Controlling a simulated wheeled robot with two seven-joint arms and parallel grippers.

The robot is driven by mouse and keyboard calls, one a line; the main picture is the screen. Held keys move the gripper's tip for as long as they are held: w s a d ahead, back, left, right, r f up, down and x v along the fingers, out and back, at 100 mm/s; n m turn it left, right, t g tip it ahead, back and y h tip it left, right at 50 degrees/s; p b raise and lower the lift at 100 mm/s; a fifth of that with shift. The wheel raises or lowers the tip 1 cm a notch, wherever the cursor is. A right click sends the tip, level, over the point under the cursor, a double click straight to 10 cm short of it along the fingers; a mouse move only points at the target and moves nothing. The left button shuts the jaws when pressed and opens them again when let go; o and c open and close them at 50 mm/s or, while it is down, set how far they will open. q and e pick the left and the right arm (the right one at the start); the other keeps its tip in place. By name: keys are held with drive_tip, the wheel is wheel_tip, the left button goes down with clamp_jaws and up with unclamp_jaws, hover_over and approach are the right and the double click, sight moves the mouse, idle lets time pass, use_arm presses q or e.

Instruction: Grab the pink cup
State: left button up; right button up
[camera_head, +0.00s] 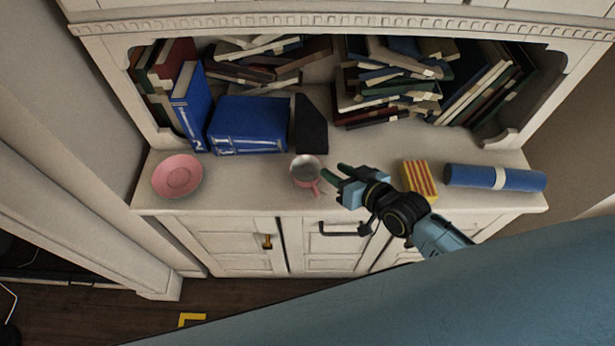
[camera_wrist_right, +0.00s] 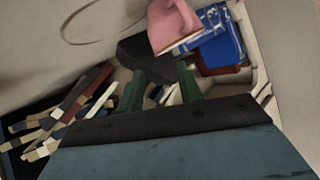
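The pink cup (camera_head: 306,174) stands upright on the cabinet's counter, its handle pointing toward the front right. My right gripper (camera_head: 335,173) is just right of the cup, its dark green fingers pointing at it. In the right wrist view the cup (camera_wrist_right: 171,24) is at the top, beyond the fingertips. The fingers of my right gripper (camera_wrist_right: 160,82) stand apart with nothing held between them. I cannot tell whether a fingertip touches the cup's handle. My left gripper is not in view.
A blue box-like book (camera_head: 249,126) and a dark block (camera_head: 311,124) stand behind the cup. A yellow-and-red striped box (camera_head: 420,180) and a blue roll (camera_head: 494,178) lie at right. Books fill the shelf behind.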

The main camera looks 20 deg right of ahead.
sight(313, 160)
drive_tip(key=x, duration=0.5)
drive_tip(key=b+x, duration=0.1)
drive_tip(key=x, duration=0.1)
drive_tip(key=shift+a+f, duration=0.15)
drive_tip(key=shift+f, duration=0.25)
clamp_jaws()
